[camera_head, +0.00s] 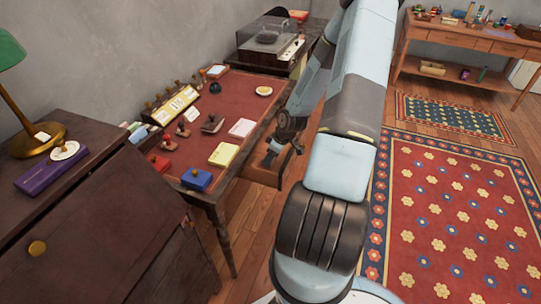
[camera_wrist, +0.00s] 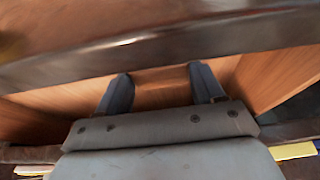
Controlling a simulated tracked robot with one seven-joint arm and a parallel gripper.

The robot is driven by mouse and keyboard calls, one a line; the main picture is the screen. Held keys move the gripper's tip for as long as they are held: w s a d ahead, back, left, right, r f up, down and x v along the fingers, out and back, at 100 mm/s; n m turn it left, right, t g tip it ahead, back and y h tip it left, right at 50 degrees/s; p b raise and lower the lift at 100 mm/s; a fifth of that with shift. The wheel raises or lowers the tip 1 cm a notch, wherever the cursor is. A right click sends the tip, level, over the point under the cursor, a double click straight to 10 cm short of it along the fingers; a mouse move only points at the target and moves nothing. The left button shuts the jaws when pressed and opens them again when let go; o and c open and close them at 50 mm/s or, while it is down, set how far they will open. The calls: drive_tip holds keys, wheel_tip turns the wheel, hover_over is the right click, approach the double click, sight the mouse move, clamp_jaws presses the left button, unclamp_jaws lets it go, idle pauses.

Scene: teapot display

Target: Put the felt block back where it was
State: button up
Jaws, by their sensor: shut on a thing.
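My gripper (camera_head: 273,152) is low beside the right side of the red-topped desk (camera_head: 238,105), at its open wooden drawer (camera_head: 265,172). In the wrist view my gripper (camera_wrist: 161,88) has its two dark fingers apart, reaching under the dark desk edge (camera_wrist: 200,38) into the wooden drawer (camera_wrist: 270,75). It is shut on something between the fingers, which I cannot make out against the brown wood. I cannot pick out the felt block for certain in either view. My arm hides part of the area right of the drawer.
The desk bears a blue box (camera_head: 197,179), a yellow pad (camera_head: 223,155), a white pad (camera_head: 241,129) and several stamps. A dark cabinet (camera_head: 90,220) with a lamp stands at the left. A record player (camera_head: 268,42) stands behind.

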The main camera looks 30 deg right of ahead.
drive_tip(key=shift+f, duration=0.1)
drive_tip(key=o, duration=1.1)
drive_tip(key=s+a+r+m+g+h, duration=0.1)
drive_tip(key=s+a+r+h, duration=0.15)
drive_tip(key=r, duration=1.05)
drive_tip(key=s+a+r+m+g+h, duration=0.15)
drive_tip(key=s+r, duration=0.25)
drive_tip(key=r, duration=0.9)
drive_tip(key=s+a+r+m+t, duration=0.2)
drive_tip(key=s+a+r, duration=0.5)
drive_tip(key=s+r, duration=0.2)
drive_tip(key=s+a+r+m+t+y, duration=0.1)
drive_tip(key=s+a+r+m+t, duration=0.1)
drive_tip(key=s+a+r, duration=0.5)
drive_tip(key=s+r+m, duration=0.1)
drive_tip(key=s+r, duration=0.2)
drive_tip(key=r, duration=0.3)
drive_tip(key=shift+a+r+t, duration=0.3)
drive_tip(key=shift+r+t, duration=0.05)
